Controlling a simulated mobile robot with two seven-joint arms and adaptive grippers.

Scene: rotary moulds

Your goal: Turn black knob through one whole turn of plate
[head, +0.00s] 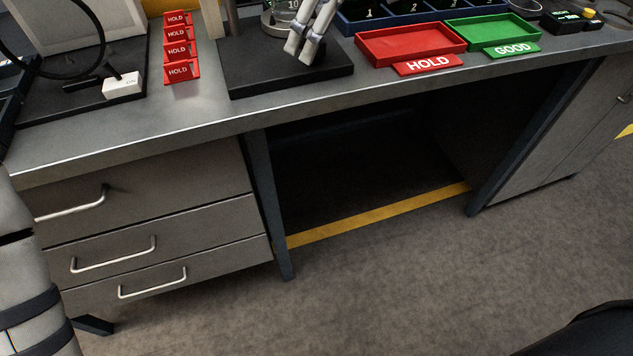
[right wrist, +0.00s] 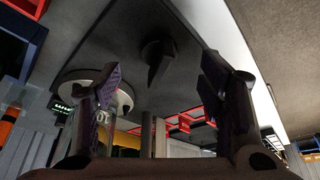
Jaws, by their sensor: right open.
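The black knob (right wrist: 158,62) shows in the right wrist view on a dark base plate, with a tapered grip. In the head view the knob cannot be made out behind my gripper. My right gripper (head: 304,50) is over the black base (head: 290,82) on the bench. In the right wrist view its fingers stand apart on either side of the knob (right wrist: 163,73), empty. The knob appears beyond the fingertips, with no contact visible. A round plate (head: 278,24) with a number 10 is partly visible behind the gripper. My left gripper is not in view.
A red HOLD tray (head: 410,44) and green GOOD tray (head: 492,34) stand right of the base, with a blue bin (head: 352,26) behind. Several red HOLD tags (head: 182,72) stand to the left. The bench's front edge is clear.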

